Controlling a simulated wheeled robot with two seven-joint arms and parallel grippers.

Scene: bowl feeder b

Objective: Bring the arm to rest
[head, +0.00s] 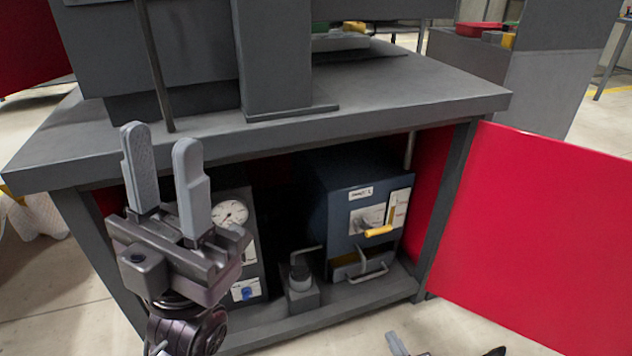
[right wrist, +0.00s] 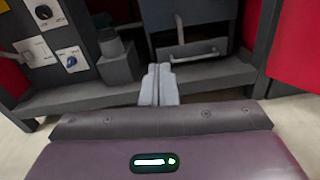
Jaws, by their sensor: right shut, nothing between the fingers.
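My left gripper (head: 166,180) is raised in front of the cabinet at the left of the head view. Its two grey fingers point up and stand apart, with nothing between them. My right gripper shows in the right wrist view (right wrist: 158,84), with its two grey fingers together and empty. It points toward the cabinet's lower front edge. In the head view only a small part of it shows at the bottom edge (head: 397,343).
A grey workbench (head: 400,90) has an open cabinet below. Inside stand a blue box with a yellow handle (head: 345,205), a gauge panel (head: 232,213) and a small grey block with a round top (head: 300,285). A red door (head: 545,235) stands open at the right.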

